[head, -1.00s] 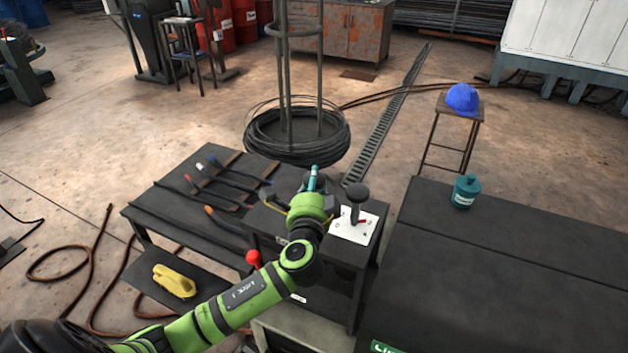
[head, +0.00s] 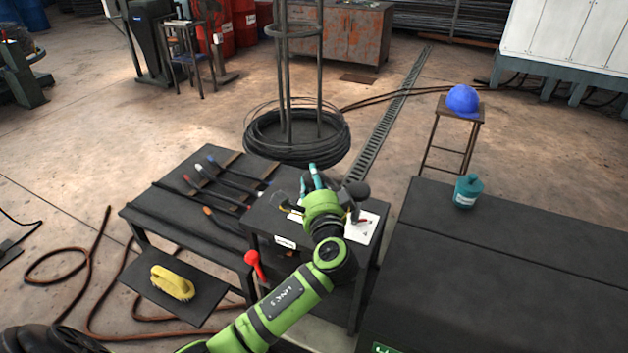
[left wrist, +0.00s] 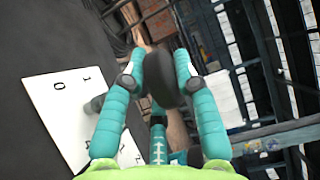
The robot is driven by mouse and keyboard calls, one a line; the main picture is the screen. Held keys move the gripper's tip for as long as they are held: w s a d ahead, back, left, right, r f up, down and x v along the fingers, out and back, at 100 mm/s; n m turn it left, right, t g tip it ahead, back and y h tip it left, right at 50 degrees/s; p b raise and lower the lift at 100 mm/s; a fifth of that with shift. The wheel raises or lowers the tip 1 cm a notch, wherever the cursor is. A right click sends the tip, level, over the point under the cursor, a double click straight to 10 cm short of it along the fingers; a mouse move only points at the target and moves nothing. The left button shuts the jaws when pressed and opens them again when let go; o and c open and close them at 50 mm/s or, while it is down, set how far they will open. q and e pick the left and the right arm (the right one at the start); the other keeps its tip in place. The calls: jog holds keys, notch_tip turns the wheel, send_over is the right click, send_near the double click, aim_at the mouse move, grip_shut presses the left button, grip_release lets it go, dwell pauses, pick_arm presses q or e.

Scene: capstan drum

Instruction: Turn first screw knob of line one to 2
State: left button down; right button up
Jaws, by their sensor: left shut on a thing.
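My left gripper (head: 312,178) is at the back of the dark control box (head: 285,228). In the left wrist view its two teal fingers (left wrist: 158,75) are shut around a black knob (left wrist: 162,85). A white dial plate (left wrist: 65,110) lies to the left with the marks 0 and 1 readable; its lower marks are partly covered by a finger. The knob's pointer is not visible to me. In the head view the arm hides most of the held knob and its plate. A second black knob (head: 356,190) stands just right, above another white plate (head: 366,228).
A red-knobbed lever (head: 254,262) sticks out at the box's front left. A bench with tools (head: 165,215) stands left, a large dark cabinet (head: 500,265) with a teal canister (head: 467,190) right. A wire coil (head: 297,137) lies behind.

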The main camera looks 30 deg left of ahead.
pick_arm(q)
jog(key=c, duration=1)
grip_release()
jog(key=shift+f, duration=0.35)
jog(key=shift+o, duration=0.6)
jog(key=shift+r, duration=0.15)
jog(key=v, duration=1.2)
jog(key=shift+c, duration=0.4)
